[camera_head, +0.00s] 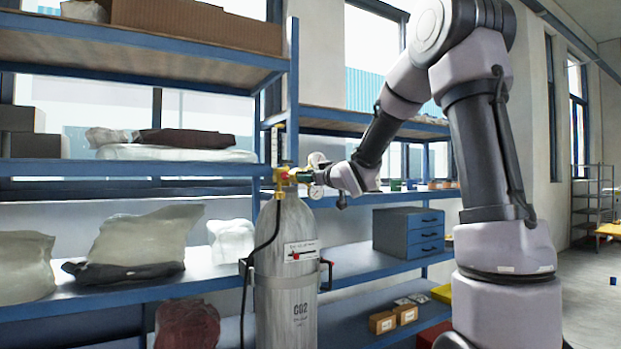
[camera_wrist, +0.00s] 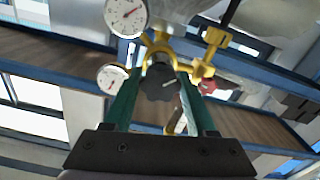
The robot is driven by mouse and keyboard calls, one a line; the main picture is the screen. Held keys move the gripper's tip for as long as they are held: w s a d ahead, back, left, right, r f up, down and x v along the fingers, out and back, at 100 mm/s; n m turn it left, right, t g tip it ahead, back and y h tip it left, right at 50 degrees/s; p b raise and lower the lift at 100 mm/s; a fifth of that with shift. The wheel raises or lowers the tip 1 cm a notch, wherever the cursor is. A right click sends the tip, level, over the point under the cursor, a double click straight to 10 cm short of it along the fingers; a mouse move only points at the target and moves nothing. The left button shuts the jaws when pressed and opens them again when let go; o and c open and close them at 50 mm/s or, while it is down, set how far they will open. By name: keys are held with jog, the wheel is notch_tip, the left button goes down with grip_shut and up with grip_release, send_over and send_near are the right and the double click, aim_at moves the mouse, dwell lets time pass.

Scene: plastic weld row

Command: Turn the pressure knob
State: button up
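The pressure knob, a dark lobed knob (camera_wrist: 160,83), sits at the middle of the brass regulator (camera_wrist: 158,48) in the wrist view. My gripper (camera_wrist: 161,75) has its two green fingers on either side of the knob. The fingers look open with narrow gaps to its sides; light contact cannot be ruled out. In the head view my gripper (camera_head: 289,176) is at the regulator on top of the grey CO2 cylinder (camera_head: 285,275), and the knob is hidden there.
A brass valve with a red part (camera_wrist: 208,84) lies right of the knob. A black hose (camera_head: 247,285) hangs beside the cylinder. Blue shelves (camera_head: 140,168) with wrapped bags stand behind and left. A blue drawer box (camera_head: 408,232) stands right. Open floor lies far right.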

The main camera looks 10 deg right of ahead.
jog(key=shift+m, duration=0.3)
jog(key=m, duration=0.3)
jog(key=shift+m, duration=0.4)
jog(key=m, duration=0.3)
jog(key=shift+m, duration=0.3)
jog(key=m, duration=0.3)
jog(key=shift+m, duration=0.3)
jog(key=m, duration=0.3)
jog(key=shift+m, duration=0.4)
jog(key=m, duration=0.7)
jog(key=shift+d, duration=0.1)
jog(key=m, duration=0.3)
jog(key=shift+f+m, duration=0.1)
jog(key=shift+m, duration=2)
